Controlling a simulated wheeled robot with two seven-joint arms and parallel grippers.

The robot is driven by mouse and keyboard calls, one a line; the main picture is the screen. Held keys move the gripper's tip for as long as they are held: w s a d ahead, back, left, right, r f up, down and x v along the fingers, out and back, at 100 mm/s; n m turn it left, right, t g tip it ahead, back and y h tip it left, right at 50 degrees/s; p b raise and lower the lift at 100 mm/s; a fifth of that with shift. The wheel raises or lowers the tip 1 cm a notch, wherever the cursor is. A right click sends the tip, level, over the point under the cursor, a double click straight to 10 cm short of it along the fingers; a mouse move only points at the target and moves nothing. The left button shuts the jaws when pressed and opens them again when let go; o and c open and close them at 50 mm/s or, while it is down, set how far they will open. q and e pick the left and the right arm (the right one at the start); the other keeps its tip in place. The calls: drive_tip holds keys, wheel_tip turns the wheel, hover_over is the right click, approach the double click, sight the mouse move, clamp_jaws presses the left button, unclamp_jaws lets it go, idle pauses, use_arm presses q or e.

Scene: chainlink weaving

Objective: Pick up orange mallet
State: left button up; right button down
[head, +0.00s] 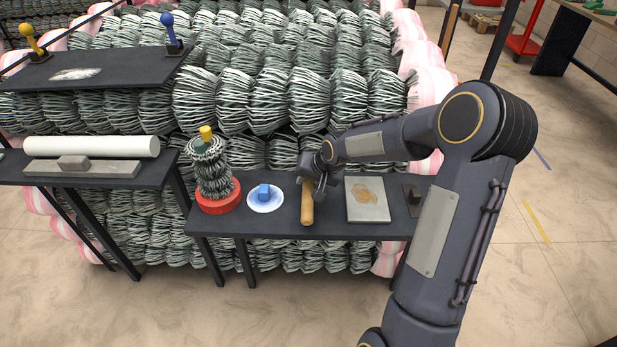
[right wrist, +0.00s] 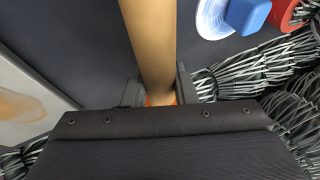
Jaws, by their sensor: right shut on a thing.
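The orange mallet lies on the dark middle table (head: 277,219), its tan wooden handle (head: 307,207) pointing toward the table's front edge. In the right wrist view the handle (right wrist: 152,40) runs up from between the fingers, with a small orange part (right wrist: 161,98) showing at its base. The rest of the mallet is hidden behind the gripper. My right gripper (head: 316,188) is shut on the mallet, with one finger on each side; it also shows in the right wrist view (right wrist: 158,92). I cannot tell whether the mallet is lifted. My left gripper is not in view.
A white plate with a blue block (head: 265,193) and a red round base with coiled wire (head: 219,197) stand left of the mallet. A grey board (head: 367,207) lies close on its right. A wall of bundled wire mesh (head: 290,100) rises behind the table.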

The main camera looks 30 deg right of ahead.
drive_tip(key=shift+w+r, duration=0.1)
drive_tip(key=shift+r, duration=0.3)
wheel_tip(320, 180, up, 2)
drive_tip(key=shift+r, duration=0.15)
drive_tip(key=s+a+r+p, duration=0.1)
drive_tip(key=s+a+r, duration=0.1)
drive_tip(key=s+r, duration=0.8)
drive_tip(key=s, duration=0.3)
drive_tip(key=shift+s+a, duration=0.4)
drive_tip(key=c, duration=1.7)
unclamp_jaws()
clamp_jaws()
